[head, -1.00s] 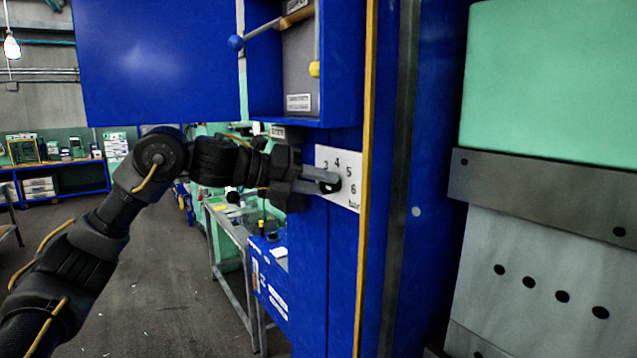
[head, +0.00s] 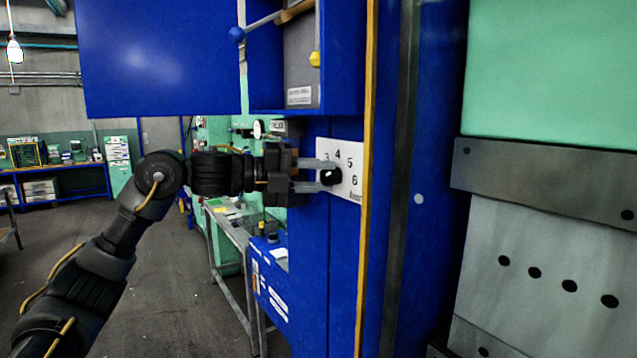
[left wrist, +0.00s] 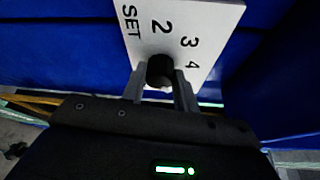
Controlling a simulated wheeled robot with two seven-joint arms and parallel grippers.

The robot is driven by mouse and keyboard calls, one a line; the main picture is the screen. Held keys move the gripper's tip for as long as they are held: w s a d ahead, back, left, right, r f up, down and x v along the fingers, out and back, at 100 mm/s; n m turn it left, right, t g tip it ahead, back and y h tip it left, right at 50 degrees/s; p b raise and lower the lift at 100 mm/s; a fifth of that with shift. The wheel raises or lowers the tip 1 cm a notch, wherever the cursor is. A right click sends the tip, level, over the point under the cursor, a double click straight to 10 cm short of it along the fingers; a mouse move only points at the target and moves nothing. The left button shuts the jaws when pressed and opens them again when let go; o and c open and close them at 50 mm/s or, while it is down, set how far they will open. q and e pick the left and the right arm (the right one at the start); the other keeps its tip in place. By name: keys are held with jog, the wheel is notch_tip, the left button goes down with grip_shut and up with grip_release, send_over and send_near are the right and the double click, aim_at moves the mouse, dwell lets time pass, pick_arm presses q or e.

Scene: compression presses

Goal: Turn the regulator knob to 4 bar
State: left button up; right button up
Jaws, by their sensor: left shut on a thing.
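The black regulator knob (head: 331,176) sits on a white scale plate (head: 354,154) on the blue press column. In the head view the numbers 3, 4, 5 and 6 show around it, with "bar" low on the right. My left gripper (head: 326,175) reaches in from the left and is shut on the knob, one finger on each side. In the left wrist view the knob (left wrist: 160,70) lies between the fingertips (left wrist: 160,78), and the plate (left wrist: 190,25) shows SET, 2, 3 and 4. I cannot read where the knob points. My right gripper is not in view.
An open blue cabinet (head: 342,65) with a lever and a yellow knob is above the plate, its blue door (head: 160,60) swung left. A yellow strip (head: 366,200) runs down the column on the right. A workbench (head: 230,235) stands behind, below my arm.

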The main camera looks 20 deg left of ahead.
pick_arm(q)
jog(key=n+b, duration=0.1)
jog(key=n+h, duration=0.1)
jog(key=n, duration=0.1)
jog(key=shift+f+n+t+b, duration=0.3)
jog(key=shift+f+t+b, duration=0.05)
jog(key=shift+t+b, duration=0.05)
jog(key=n+h+b, duration=0.1)
jog(key=n, duration=0.1)
jog(key=shift+n+t, duration=0.3)
jog(key=shift+t, duration=0.1)
jog(key=n+t, duration=0.1)
jog(key=n, duration=0.1)
jog(key=shift+n+b, duration=0.3)
jog(key=shift+b, duration=0.1)
jog(key=shift+n+t, duration=0.6)
jog(key=shift+n, duration=0.8)
jog(key=o, duration=1)
